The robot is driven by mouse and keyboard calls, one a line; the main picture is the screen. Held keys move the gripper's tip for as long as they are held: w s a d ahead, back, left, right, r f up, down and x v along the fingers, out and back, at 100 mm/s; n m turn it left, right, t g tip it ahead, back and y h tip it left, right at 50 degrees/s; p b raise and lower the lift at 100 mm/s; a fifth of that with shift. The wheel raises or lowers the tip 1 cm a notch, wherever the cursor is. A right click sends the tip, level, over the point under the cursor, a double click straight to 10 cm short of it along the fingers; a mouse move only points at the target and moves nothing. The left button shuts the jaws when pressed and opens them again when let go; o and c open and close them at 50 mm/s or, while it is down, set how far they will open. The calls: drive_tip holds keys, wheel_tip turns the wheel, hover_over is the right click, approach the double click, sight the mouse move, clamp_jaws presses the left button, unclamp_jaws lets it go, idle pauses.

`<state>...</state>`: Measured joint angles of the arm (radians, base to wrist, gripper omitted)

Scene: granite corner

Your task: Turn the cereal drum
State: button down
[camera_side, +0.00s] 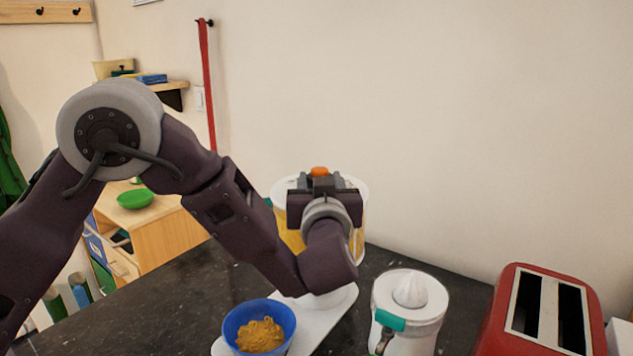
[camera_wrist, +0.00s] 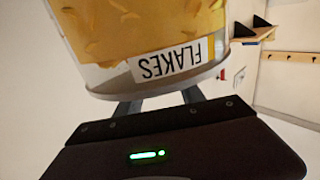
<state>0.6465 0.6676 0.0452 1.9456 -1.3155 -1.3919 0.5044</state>
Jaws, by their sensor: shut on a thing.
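The cereal drum (camera_side: 291,238) is a clear cylinder of yellow flakes with a pale lid, standing on a white base (camera_side: 318,325) on the counter. In the wrist view the drum (camera_wrist: 110,40) fills the top, its FLAKES label upside down. My gripper (camera_side: 320,182) is at the top of the drum, its fingers shut on what looks like an orange knob (camera_side: 319,171). In the wrist view the fingers (camera_wrist: 160,104) pass behind the drum's rim, so their tips are hidden. A blue bowl (camera_side: 231,330) with golden flakes sits at the front of the base.
A white juicer (camera_side: 410,305) with a teal spout stands close to the right of the drum. A red toaster (camera_side: 500,325) is farther right. The dark counter (camera_side: 185,295) is clear on the left. A wall (camera_side: 450,120) stands behind.

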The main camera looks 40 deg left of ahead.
drive_tip(key=n+g+y, duration=0.2)
drive_tip(key=g+y, duration=0.1)
drive_tip(key=n+g+y, duration=0.1)
drive_tip(key=n, duration=0.1)
drive_tip(key=shift+w+d+g, duration=0.35)
drive_tip(key=shift+g, duration=0.05)
drive_tip(key=shift+w+n+g+y, duration=0.2)
drive_tip(key=shift+n+g+y, duration=0.9)
drive_tip(key=shift+g, duration=0.5)
drive_tip(key=shift+r+n+g, duration=0.15)
drive_tip(key=shift+n+g, duration=0.15)
drive_tip(key=c, duration=0.7)
unclamp_jaws()
drive_tip(key=shift+d, duration=0.15)
drive_tip(key=v, duration=0.2)
drive_tip(key=shift+s+d, duration=0.1)
drive_tip(key=shift+d, duration=0.25)
wheel_tip(320, 180, up, 5)
drive_tip(key=shift+r, duration=0.15)
drive_tip(key=shift+s+r, duration=0.1)
drive_tip(key=shift+r, duration=0.65)
